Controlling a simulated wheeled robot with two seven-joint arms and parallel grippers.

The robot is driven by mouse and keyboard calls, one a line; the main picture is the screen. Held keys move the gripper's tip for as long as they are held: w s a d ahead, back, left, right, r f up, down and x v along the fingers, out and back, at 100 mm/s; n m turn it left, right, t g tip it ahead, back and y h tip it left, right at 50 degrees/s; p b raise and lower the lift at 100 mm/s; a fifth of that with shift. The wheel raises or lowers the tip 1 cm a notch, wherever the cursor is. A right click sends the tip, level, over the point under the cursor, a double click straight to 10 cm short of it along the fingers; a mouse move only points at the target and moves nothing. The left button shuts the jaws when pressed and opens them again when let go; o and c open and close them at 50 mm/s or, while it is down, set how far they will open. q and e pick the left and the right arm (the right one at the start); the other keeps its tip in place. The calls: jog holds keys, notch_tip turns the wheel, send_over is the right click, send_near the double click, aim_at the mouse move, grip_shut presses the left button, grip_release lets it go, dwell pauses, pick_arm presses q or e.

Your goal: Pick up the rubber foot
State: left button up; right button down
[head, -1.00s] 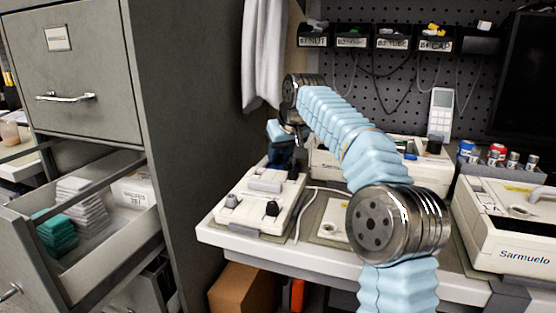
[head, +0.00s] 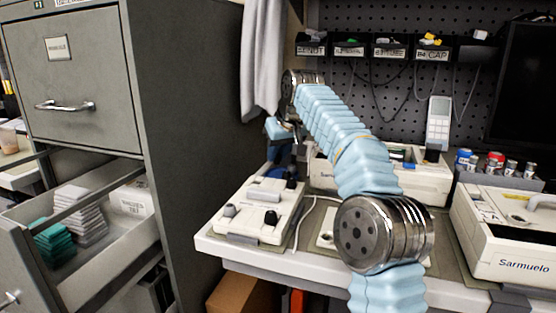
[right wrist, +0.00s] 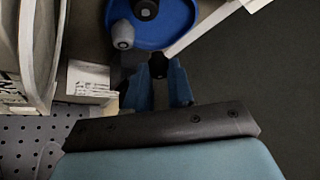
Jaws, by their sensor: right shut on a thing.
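My right gripper (head: 282,157) is above the far end of an upturned white pump case (head: 243,225); its jaws are closed and point down. A small dark rubber foot (head: 292,171) shows beside the fingertips, just above another dark piece on the case. In the right wrist view the blue fingers (right wrist: 158,70) are close together, and what they grip is hard to make out. A grey foot (head: 229,210) and a black foot (head: 271,217) stand at the near end of the case. My left gripper is not in view.
A blue round dish (right wrist: 170,34) with a grey and a black piece shows in the right wrist view. A filing cabinet (head: 185,120) with an open drawer stands left. More pump cases (head: 515,245) are on the right. Labelled bins (head: 390,48) hang behind.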

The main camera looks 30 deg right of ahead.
jog(key=s+a+r, duration=0.9)
jog(key=a+r, duration=0.1)
jog(key=shift+s+a+r+b, duration=0.15)
jog(key=shift+a+r+b, duration=0.1)
jog(key=shift+b, duration=0.1)
